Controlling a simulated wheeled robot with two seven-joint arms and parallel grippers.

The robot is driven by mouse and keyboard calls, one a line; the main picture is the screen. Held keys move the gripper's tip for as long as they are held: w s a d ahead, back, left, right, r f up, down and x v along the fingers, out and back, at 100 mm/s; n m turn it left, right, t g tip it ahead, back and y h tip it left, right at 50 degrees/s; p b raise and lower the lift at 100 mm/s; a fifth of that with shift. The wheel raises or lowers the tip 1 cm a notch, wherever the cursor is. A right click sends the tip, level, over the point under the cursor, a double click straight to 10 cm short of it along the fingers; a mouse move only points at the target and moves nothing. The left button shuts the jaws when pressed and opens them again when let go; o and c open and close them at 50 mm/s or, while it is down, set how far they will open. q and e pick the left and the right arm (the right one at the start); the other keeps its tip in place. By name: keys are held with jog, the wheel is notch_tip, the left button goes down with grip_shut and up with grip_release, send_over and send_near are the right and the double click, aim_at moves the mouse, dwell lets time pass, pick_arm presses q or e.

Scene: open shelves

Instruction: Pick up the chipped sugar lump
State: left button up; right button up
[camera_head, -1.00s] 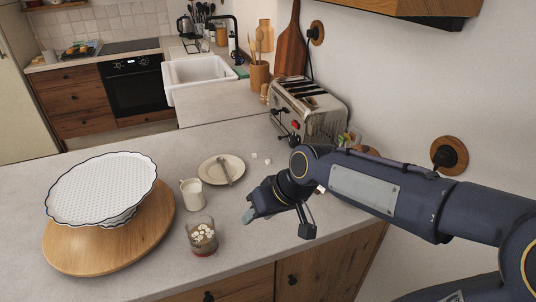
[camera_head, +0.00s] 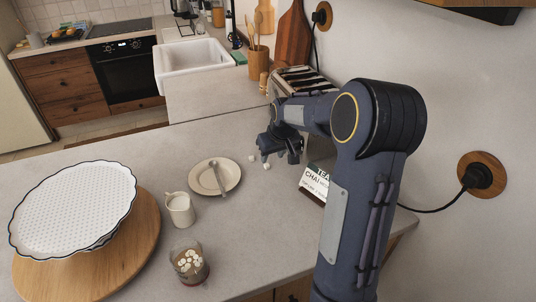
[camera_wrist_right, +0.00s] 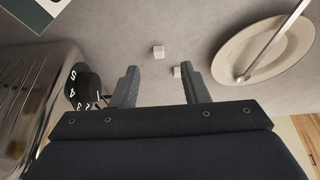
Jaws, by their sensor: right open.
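Two small white sugar lumps lie on the grey counter, one at the left (camera_head: 251,158) and one at the right (camera_head: 267,166) in the head view, between the plate and my right gripper (camera_head: 277,158). In the right wrist view one lump (camera_wrist_right: 158,52) is just beyond the gap between my right fingertips (camera_wrist_right: 160,68). The other lump (camera_wrist_right: 177,71) is nearer, beside one fingertip. I cannot tell which lump is chipped. My right gripper is open and empty, pointing down at the counter. My left gripper is not in view.
A plate (camera_head: 204,181) with cutlery lies left of the lumps. A toaster (camera_wrist_right: 40,100) stands close beside my right gripper. A tea box (camera_head: 315,183), cream jug (camera_head: 180,212), glass (camera_head: 187,267) and wooden board with a white tray (camera_head: 143,243) are nearby.

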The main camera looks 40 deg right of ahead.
aim_at(267, 165)
jog(key=shift+w+d+f, duration=0.2)
jog(key=shift+w+f, duration=0.2)
jog(key=shift+f, duration=0.1)
jog(key=shift+w+d+f, duration=0.2)
jog(key=shift+w+f, duration=0.15)
jog(key=shift+f, duration=0.15)
jog(key=shift+w+f+p, duration=0.1)
jog(key=shift+f+p, duration=0.2)
jog(key=x, duration=0.2)
jog(key=p+x, duration=0.1)
jog(key=shift+w+f, duration=0.25)
jog(key=shift+w, duration=0.1)
jog(key=shift+w+d+f, duration=0.1)
jog(key=shift+w+f, duration=0.15)
jog(key=shift+f, duration=0.25)
jog(key=c, duration=0.7)
